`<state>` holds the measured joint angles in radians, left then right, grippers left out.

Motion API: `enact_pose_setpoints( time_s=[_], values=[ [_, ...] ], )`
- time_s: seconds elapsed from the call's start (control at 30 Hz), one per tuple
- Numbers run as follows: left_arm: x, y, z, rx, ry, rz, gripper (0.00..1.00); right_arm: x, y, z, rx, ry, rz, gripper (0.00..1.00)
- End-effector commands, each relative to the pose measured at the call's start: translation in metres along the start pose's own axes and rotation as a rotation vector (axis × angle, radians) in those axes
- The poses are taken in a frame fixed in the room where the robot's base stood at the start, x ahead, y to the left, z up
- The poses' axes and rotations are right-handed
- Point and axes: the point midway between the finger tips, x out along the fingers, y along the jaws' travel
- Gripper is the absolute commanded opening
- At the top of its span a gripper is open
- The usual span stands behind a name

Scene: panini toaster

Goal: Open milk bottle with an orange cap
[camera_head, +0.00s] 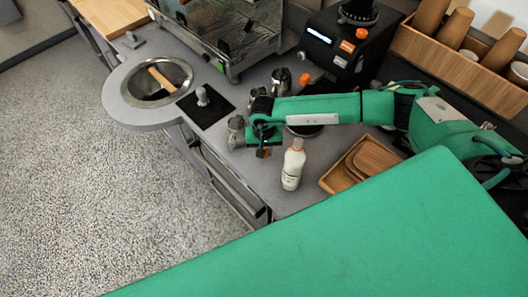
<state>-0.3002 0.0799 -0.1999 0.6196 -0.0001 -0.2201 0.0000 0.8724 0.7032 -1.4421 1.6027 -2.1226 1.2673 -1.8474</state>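The milk bottle (292,170) is white and stands upright near the front edge of the grey counter. My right arm comes in from the right, behind the bottle. My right gripper (262,150) is just left of the bottle, at about the height of the cap in the picture, with a gap between them. Its fingers are small and dark, so I cannot tell whether they are open or shut. My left gripper is out of view.
Metal jugs (236,130) stand left of and behind my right gripper. A wooden tray (337,180) lies right of the bottle. An espresso machine (235,35) and a black grinder (345,45) stand behind. A round knock bin (165,75) is at the left.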

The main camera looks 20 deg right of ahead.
Motion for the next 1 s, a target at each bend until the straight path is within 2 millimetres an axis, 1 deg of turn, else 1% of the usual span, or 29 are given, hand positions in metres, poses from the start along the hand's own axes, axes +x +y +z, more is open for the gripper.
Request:
enact_pose_setpoints(
  time_s=[0.03, 0.23, 0.33, 0.53, 0.67, 0.7, 0.8, 1.0],
  values=[
    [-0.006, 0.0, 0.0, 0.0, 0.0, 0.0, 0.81, 0.006, 0.001, 0.002, 0.0, -0.003, 0.003, 0.01],
    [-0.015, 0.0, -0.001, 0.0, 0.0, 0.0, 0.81, 0.029, 0.001, 0.001, 0.001, -0.002, 0.002, 0.01],
    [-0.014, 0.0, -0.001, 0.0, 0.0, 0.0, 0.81, 0.034, 0.0, 0.0, 0.0, 0.0, 0.0, 0.01],
    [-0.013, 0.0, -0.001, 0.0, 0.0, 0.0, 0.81, 0.034, 0.0, 0.0, 0.0, 0.0, 0.001, 0.01],
    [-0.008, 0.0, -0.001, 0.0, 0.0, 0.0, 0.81, 0.038, 0.001, 0.0, 0.0, 0.0, 0.001, 0.01],
    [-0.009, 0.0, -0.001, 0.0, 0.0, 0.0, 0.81, 0.037, 0.001, 0.0, 0.0, 0.0, 0.001, 0.32],
    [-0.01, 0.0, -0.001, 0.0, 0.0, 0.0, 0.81, 0.036, 0.001, 0.0, 0.0, -0.001, 0.001, 0.5],
    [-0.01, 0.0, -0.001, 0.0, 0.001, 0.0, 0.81, 0.036, 0.0, 0.0, 0.0, -0.001, 0.001, 0.5]
  ],
)
